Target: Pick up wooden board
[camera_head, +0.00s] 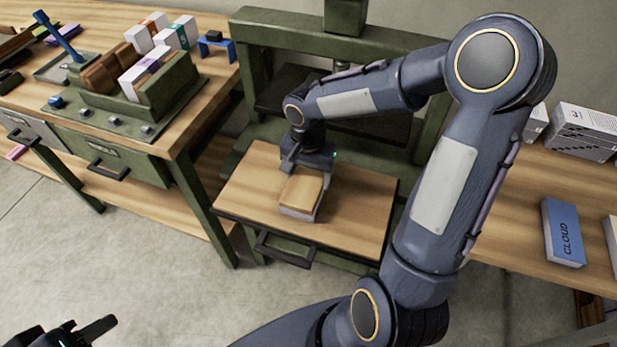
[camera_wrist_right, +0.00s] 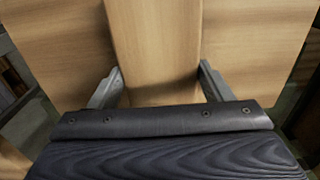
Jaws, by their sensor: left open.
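A small light wooden board (camera_head: 302,190) lies on top of a pale block-like stack (camera_head: 298,214) on the wooden pull-out shelf (camera_head: 355,215) of the green press. My right gripper (camera_head: 303,172) is low over the board's far end. In the right wrist view the board (camera_wrist_right: 152,45) lies between the two fingers of my right gripper (camera_wrist_right: 160,72), one finger at each long side. I cannot tell whether they press on it. My left gripper (camera_head: 92,329) is open at the bottom left corner, away from the board; its lower part is cut off.
The green press frame (camera_head: 250,70) stands around and behind the shelf. A wooden workbench (camera_head: 205,100) on the left carries a green tray of books (camera_head: 160,80). A blue "CLOUD" book (camera_head: 563,232) lies on the right table. Open floor (camera_head: 150,240) shows at the lower left.

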